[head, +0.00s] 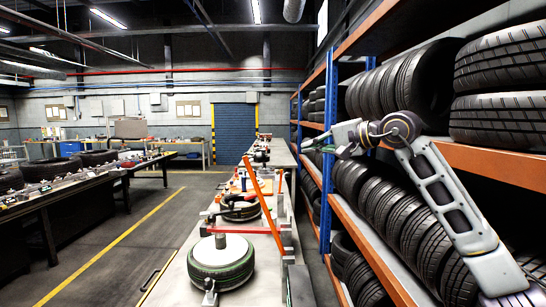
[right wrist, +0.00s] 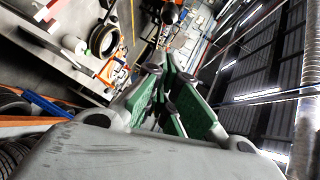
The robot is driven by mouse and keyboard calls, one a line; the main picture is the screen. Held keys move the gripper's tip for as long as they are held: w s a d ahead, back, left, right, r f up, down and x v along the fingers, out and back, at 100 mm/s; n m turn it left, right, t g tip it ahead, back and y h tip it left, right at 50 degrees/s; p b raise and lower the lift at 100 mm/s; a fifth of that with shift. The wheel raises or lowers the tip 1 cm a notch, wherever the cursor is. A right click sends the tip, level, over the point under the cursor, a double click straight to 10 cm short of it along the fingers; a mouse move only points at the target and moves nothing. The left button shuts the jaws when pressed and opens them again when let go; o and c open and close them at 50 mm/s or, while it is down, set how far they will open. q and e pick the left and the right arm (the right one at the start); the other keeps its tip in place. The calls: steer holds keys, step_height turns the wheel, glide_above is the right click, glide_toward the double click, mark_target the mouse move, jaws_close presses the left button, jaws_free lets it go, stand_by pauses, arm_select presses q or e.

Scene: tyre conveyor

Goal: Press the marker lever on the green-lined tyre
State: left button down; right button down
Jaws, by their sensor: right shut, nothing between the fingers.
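The green-lined tyre (head: 221,262) lies flat on the near end of the conveyor (head: 165,292) in the head view, a green line around its top. A long orange lever (head: 263,205) stands tilted just behind and right of it, by a red frame. I take it to be the marker lever. My right gripper (head: 308,145) is raised in front of the shelves, right of and above the lever, apart from it. Its green-padded fingers (right wrist: 158,92) are shut and empty in the right wrist view. My left gripper is out of view.
Another dark tyre (head: 240,209) lies farther along the conveyor. A blue and orange rack (head: 329,150) full of tyres stands close on the right. A dark workbench (head: 75,190) is on the left, with clear floor (head: 130,235) between.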

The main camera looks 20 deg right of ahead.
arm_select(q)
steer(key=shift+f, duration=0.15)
arm_select(e)
steer(key=shift+s+d+r+n+h, duration=0.15)
steer(key=shift+s+r+n+h, duration=0.15)
steer(key=shift+r, duration=0.25)
steer(key=shift+w, duration=0.15)
